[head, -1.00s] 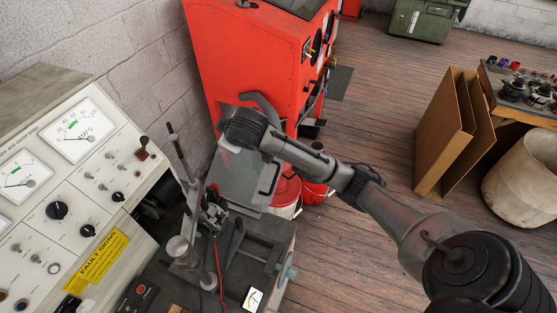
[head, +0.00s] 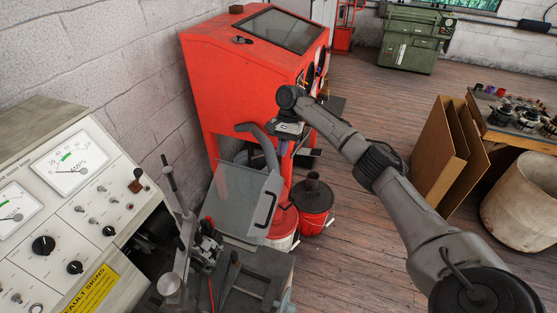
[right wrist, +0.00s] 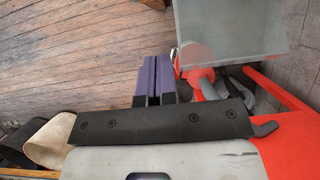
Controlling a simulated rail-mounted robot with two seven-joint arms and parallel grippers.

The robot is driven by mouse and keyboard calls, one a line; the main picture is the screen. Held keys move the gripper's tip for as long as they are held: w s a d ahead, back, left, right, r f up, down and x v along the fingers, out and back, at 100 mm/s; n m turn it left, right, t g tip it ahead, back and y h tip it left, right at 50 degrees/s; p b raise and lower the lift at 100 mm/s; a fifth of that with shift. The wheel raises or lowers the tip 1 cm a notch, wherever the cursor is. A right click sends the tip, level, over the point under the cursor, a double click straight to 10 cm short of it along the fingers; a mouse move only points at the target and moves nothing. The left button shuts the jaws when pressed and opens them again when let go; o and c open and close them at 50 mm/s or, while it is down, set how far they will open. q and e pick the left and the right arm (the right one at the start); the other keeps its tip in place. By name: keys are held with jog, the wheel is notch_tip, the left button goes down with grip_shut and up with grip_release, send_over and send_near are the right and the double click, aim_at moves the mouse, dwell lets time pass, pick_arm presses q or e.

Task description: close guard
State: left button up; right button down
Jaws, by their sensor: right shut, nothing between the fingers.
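The guard (head: 238,196) is a clear, greyish see-through panel with a black handle (head: 265,208) on its right side. It stands tilted over the dark bench in the head view. My right gripper (head: 284,146) is beyond the guard and above its handle in the picture, in front of the red cabinet. The fingers look apart from the guard. A grey panel shows at the top right of the right wrist view; I cannot tell whether it is the guard. My left gripper is not in view.
The red cabinet (head: 245,75) with a grey hose (head: 262,142) stands behind the guard. A red bucket (head: 313,205) is right of it. The test console (head: 70,215) is at the left. The wooden floor (head: 355,240) is open to the right.

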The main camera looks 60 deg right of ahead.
jog(key=s+a+f+p, duration=0.1)
jog(key=a+f+p, duration=0.1)
jog(key=a+f, duration=0.5)
notch_tip(320, 180, down, 2)
jog(key=shift+s+f+p, duration=0.1)
jog(key=shift+s+p, duration=0.1)
jog(key=shift+p, duration=0.2)
